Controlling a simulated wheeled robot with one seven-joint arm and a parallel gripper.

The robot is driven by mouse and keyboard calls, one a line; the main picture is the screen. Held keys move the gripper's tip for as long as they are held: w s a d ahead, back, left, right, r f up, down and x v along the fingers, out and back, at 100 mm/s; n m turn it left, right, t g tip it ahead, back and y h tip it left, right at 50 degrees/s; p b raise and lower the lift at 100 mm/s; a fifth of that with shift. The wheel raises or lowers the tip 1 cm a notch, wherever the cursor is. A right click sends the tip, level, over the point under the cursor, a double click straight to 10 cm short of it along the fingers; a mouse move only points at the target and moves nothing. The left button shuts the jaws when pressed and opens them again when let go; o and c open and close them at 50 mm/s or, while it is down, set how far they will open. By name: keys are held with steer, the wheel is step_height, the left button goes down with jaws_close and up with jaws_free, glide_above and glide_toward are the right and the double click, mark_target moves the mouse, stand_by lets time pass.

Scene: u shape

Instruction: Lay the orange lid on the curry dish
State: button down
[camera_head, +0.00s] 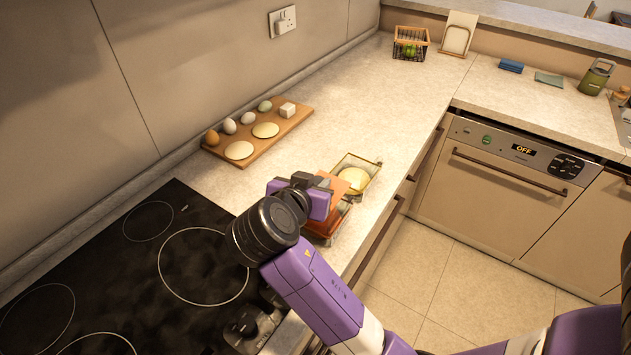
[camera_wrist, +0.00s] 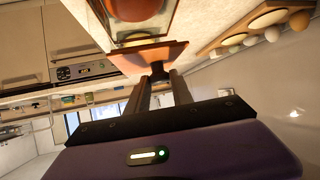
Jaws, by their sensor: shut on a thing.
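The orange lid (camera_head: 331,184) is held at my gripper (camera_head: 318,190), above the counter. In the wrist view the lid (camera_wrist: 148,56) sits at the fingertips (camera_wrist: 160,78), with a small dark piece of it between them. The curry dish (camera_head: 325,229), a clear dish with orange-red content, stands on the counter just below the lid and gripper, partly hidden by them. The lid is apart from the counter; its exact gap to the dish cannot be told.
A second glass dish (camera_head: 369,167) with a pale yellow round stands close behind. A wooden board (camera_head: 258,139) with eggs and flat rounds lies at the left. A black hob (camera_head: 150,270) is in front. The counter's edge drops off at the right. A wire basket (camera_head: 410,44) stands far back.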

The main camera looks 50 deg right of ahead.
steer(key=shift+f, duration=0.2)
steer(key=c, duration=1.1)
jaws_free()
steer(key=shift+r, duration=0.1)
steer(key=shift+r, duration=0.25)
steer(key=v, duration=1.2)
steer(key=shift+r, duration=0.2)
steer(key=shift+w, duration=0.1)
